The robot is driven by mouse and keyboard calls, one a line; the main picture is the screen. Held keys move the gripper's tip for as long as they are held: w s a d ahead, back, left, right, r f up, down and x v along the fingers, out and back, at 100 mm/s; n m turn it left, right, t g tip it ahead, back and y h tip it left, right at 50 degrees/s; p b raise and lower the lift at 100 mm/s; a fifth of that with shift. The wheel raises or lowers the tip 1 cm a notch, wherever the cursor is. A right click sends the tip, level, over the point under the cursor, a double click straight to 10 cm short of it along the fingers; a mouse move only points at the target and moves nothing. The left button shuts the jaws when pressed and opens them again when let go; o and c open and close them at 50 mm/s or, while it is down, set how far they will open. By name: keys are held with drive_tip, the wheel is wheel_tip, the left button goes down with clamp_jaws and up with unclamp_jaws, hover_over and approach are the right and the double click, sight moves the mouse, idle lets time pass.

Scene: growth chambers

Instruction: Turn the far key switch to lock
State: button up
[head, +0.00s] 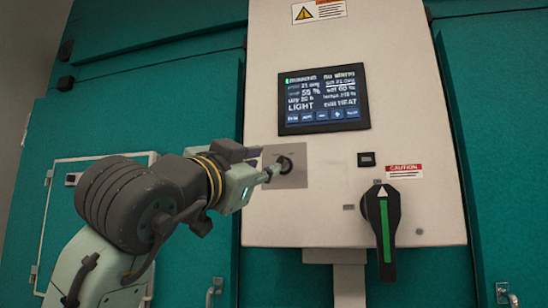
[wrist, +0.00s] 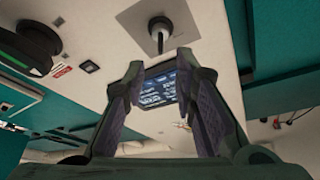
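The key switch (head: 286,162) sits on a square grey plate (head: 297,180) on the front of a pale control box. In the wrist view the key switch (wrist: 159,28) is a dark round collar with a key pointing toward me. My gripper (head: 264,166) is in front of the plate, coming from the left, and hides part of it. In the wrist view my gripper (wrist: 158,64) has its two fingers apart with nothing held between them. The key is just beyond the fingertips, roughly centred between them; I cannot tell whether they touch. The lock marking is not readable.
A lit display (head: 323,98) is above the switch. A large black rotary handle with a green stripe (head: 384,225) is at the lower right, under a red caution label (head: 404,170). A small black square part (head: 366,159) is between. Teal chamber doors (head: 505,120) flank the box.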

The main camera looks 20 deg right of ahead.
sight(279, 158)
drive_tip(key=p+x, duration=0.2)
drive_tip(key=x, duration=0.5)
drive_tip(key=shift+w+d+r+p, duration=0.15)
drive_tip(key=shift+d+r+p, duration=0.05)
drive_tip(key=shift+p, duration=0.2)
drive_tip(key=shift+w+d+r, duration=0.1)
drive_tip(key=shift+w+d, duration=0.3)
drive_tip(key=shift+w, duration=0.05)
drive_tip(key=shift+c, duration=0.5)
clamp_jaws()
